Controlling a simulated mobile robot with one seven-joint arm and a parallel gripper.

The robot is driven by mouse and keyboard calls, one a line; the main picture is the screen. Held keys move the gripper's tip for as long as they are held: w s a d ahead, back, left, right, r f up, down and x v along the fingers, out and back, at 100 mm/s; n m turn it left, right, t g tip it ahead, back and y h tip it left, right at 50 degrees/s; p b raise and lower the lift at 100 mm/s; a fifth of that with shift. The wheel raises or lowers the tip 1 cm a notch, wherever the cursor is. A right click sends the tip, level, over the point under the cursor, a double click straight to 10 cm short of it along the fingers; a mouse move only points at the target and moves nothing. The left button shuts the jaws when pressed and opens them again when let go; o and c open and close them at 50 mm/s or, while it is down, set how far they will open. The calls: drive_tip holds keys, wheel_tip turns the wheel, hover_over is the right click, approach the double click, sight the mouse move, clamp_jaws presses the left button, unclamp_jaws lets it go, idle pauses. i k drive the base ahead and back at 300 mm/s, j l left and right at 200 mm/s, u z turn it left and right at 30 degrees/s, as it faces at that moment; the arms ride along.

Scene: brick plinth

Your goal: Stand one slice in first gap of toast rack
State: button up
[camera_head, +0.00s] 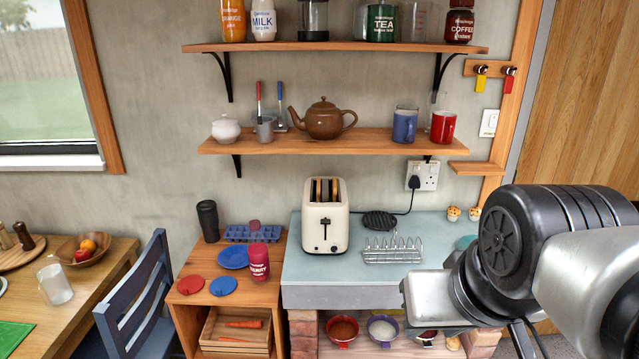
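A cream toaster (325,228) stands upright on the pale blue plinth top (300,270). The brown top edges of toast slices (318,190) show in its slots. A wire toast rack (392,256) stands to the right of the toaster, with upright loops and no slice in its gaps. My arm comes in from the right, and the pale end of my gripper (430,297) is in front of the plinth's right part, below the rack in the picture. I cannot make out its fingers or anything held.
A dark coiled thing (379,220) and a cord to the wall socket (423,176) lie behind the rack. Two small egg-like figures (454,213) stand at the back right. A wooden shelf (300,143) with a teapot (323,119) hangs above. A blue chair (135,300) stands left.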

sight(395, 249)
drive_tip(key=i+j, duration=0.65)
drive_tip(key=j, duration=0.15)
drive_tip(key=z, duration=0.7)
